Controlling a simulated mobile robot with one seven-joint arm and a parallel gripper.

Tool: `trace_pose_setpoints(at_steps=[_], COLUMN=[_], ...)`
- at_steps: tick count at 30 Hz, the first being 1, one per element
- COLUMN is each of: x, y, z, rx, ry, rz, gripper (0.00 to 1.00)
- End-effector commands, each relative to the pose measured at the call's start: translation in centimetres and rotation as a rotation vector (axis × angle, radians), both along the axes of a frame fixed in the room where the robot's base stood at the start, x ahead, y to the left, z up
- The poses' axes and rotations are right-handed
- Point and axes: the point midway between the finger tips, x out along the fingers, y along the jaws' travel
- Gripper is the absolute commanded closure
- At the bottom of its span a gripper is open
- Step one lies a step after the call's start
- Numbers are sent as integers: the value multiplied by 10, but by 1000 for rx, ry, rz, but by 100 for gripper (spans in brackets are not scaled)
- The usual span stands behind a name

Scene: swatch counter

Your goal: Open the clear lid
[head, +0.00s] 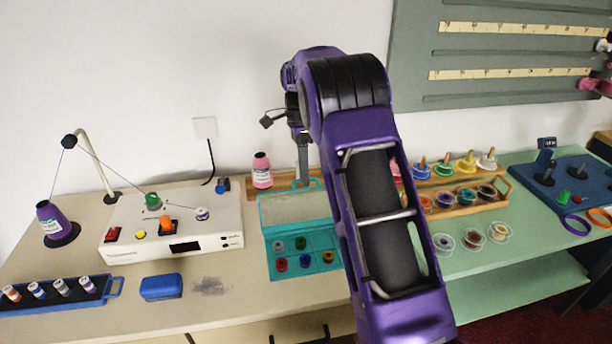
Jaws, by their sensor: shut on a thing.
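A teal box (272,268) stands on the counter with small coloured spools in its compartments. Its clear lid (280,211), framed in teal, shows behind the compartments and looks raised and tilted back from them. My gripper (303,180) points down at the lid's far edge, shut on the lid by a small teal handle there. The fingertips are small in this view, and my purple arm hides the right side of the box and part of the lid.
A white winding machine (180,256) with a purple thread cone (55,225) stands at left. A pink bottle (262,171) stands behind the box. A blue case (161,287) and blue spool tray (62,300) lie in front. Wooden spool racks (455,198) stand right.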

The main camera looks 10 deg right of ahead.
Motion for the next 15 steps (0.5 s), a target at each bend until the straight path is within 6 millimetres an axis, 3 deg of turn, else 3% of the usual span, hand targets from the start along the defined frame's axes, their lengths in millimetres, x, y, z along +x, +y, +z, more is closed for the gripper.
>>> trace_pose_setpoints(at_steps=[15], x=[19], y=[0], z=[-13], rx=[1], ry=[147], rz=[1], gripper=[100])
